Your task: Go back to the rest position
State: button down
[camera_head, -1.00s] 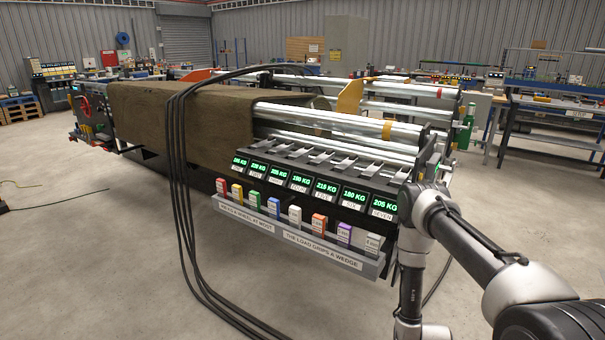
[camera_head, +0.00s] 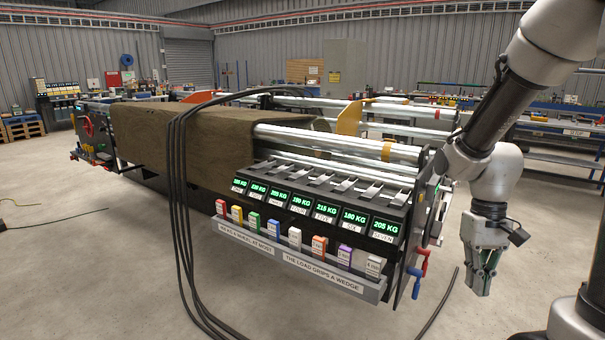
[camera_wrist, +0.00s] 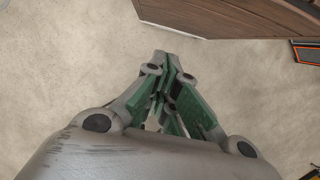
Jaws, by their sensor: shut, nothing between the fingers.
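My gripper (camera_head: 480,285) hangs pointing down at the right of the head view, over bare floor and to the right of the turf machine. In the wrist view my gripper (camera_wrist: 168,62) has its fingers together with nothing between them, above pale concrete. My arm is raised and folded at the upper right of the head view. The turf machine carries a brown-green turf sheet (camera_head: 180,140) draped over its rollers (camera_head: 330,143).
A row of displays (camera_head: 300,202) with weights stands above a grey tray (camera_head: 300,270) of coloured blocks. Red and blue crank handles (camera_head: 417,270) stick out close to my gripper's left. Black cables (camera_head: 180,220) hang in front of the machine. The floor at front left is open.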

jog(key=s+r+t, duration=0.3)
jog(key=r, duration=0.5)
jog(key=s+r+t, duration=0.3)
jog(key=s+r, duration=0.1)
jog(key=r, duration=0.4)
jog(key=shift+s+d+t, duration=0.2)
jog(key=shift+d+t, duration=0.15)
jog(key=shift+t, duration=0.05)
